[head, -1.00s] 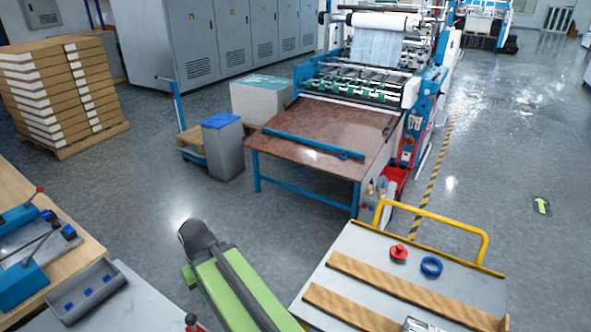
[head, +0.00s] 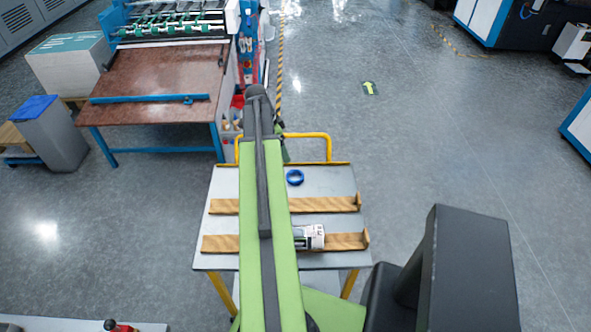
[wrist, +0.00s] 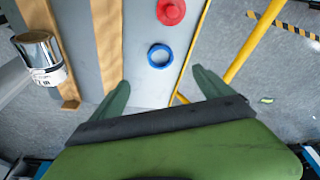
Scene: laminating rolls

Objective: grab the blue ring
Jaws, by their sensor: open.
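The blue ring (head: 294,177) lies flat on the grey top of the cart (head: 225,180), near its far edge. In the wrist view the blue ring (wrist: 160,56) shows ahead of my gripper (wrist: 160,84), roughly between the lines of its two fingers. The fingers are spread apart with nothing between them, and the ring is clear of both. In the head view my green arm reaches over the cart, left of the ring, and my fingers are hidden.
A red knobbed piece (wrist: 171,11) lies close to the ring. A labelled metal can (head: 308,237) sits by the wooden strips (head: 325,204) on the cart. A yellow handle (head: 329,148) rises at the cart's far edge. A brown-topped machine table (head: 160,85) stands beyond.

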